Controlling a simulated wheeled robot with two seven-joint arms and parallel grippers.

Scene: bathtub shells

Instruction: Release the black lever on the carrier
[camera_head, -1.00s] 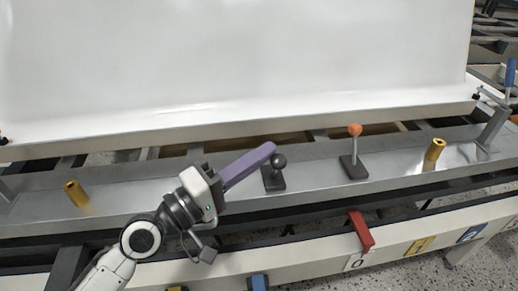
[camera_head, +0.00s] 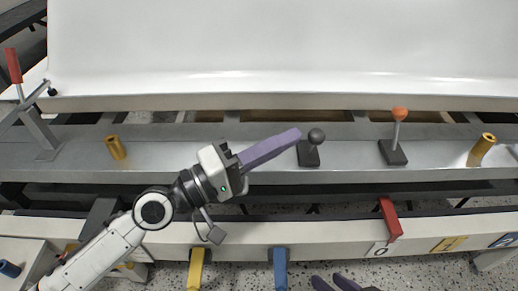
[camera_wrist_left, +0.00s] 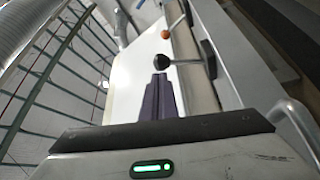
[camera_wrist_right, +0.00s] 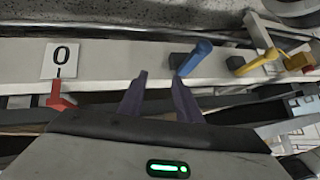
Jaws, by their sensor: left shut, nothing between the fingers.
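The black lever (camera_head: 316,136) has a round black knob and stands on a dark base (camera_head: 308,155) on the grey metal rail of the carrier. Its rod looks short in the head view; in the left wrist view the knob (camera_wrist_left: 161,62) shows at the end of a rod running right. My left gripper (camera_head: 298,133) has its purple fingers together and empty, tips just left of the knob. I cannot tell if they touch it. In the left wrist view the fingertips (camera_wrist_left: 160,77) lie just below the knob. My right gripper (camera_wrist_right: 160,80) is open and empty; its fingertips (camera_head: 333,282) show at the bottom edge.
An orange-knobbed lever (camera_head: 400,114) stands right of the black one. The large white shell (camera_head: 280,45) is behind the rail. Yellow-brown posts (camera_head: 116,148) stand on the rail. Red (camera_head: 390,218), blue (camera_head: 281,268) and yellow (camera_head: 196,268) handles line the front beam.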

